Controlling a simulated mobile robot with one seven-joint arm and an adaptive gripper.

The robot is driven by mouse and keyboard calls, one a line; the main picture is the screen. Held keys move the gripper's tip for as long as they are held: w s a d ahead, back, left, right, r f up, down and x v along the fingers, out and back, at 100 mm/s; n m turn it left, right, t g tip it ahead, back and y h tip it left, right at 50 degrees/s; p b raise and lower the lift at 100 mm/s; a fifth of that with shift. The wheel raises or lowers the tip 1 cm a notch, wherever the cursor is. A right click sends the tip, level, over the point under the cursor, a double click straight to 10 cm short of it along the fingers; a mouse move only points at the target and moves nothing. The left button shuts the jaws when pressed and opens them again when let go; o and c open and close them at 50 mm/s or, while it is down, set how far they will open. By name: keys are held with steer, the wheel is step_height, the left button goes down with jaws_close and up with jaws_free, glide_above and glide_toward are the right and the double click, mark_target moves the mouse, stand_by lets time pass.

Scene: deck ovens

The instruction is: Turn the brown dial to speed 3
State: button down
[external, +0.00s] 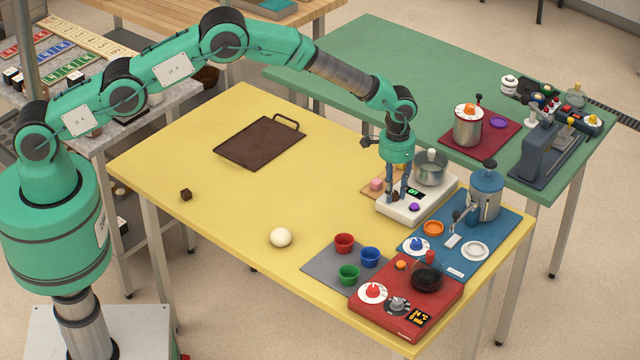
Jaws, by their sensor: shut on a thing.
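A white appliance (388,212) with a steel bowl (430,168) at its back stands at the right side of the yellow table. Its front has a small dark display (414,192) with green characters, too small to read surely, and a purple knob (414,207). My gripper (397,195) points straight down over the left part of the appliance. Its fingers are shut around the brown dial (396,197), which is mostly hidden between them. The dial's marks and pointer cannot be made out.
A blue mat (490,255) with a blue-topped machine (486,195) lies right of the appliance. A red cooker (390,320) and several coloured cups (344,243) are in front. The yellow table's middle is mostly clear.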

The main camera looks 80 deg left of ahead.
steer(key=shift+m, duration=0.3)
steer(key=m+b, duration=0.1)
steer(key=m, duration=0.5)
steer(key=m+b, duration=0.1)
steer(key=m, duration=0.6)
steer(key=shift+m, duration=0.3)
steer(key=m, duration=0.4)
steer(key=shift+b, duration=0.3)
steer(key=m, duration=0.4)
steer(key=shift+m, duration=0.4)
